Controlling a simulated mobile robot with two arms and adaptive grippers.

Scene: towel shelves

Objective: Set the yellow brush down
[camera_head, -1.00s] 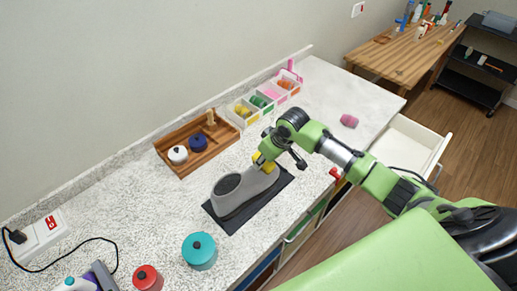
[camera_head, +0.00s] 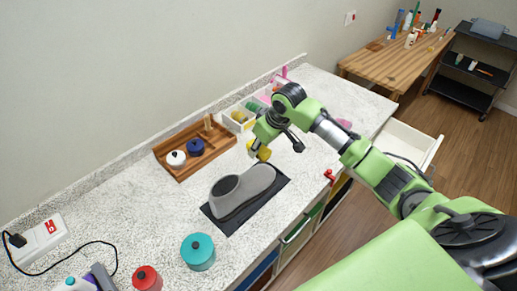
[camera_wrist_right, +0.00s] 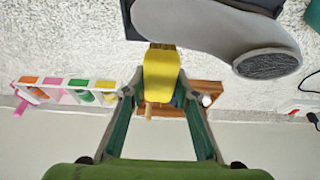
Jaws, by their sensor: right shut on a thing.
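My right gripper (camera_head: 273,141) is shut on the yellow brush (camera_head: 259,151) and holds it just behind the toe of the grey boot, toward the wall. In the right wrist view the yellow brush (camera_wrist_right: 161,72) sits between the two fingers of the right gripper (camera_wrist_right: 160,85). The grey boot (camera_head: 245,188) lies on a black mat (camera_head: 280,186) on the speckled counter; it also shows in the right wrist view (camera_wrist_right: 205,28). The brush looks apart from the boot; I cannot tell its exact height above the counter. My left gripper is out of view.
A wooden tray (camera_head: 180,174) with a white pot (camera_head: 176,158) and a blue pot (camera_head: 195,147) stands behind the boot. White bins (camera_head: 236,124) stand to its right. A teal pot (camera_head: 198,252) and a red pot (camera_head: 147,279) stand in front. Bare counter lies between tray and mat.

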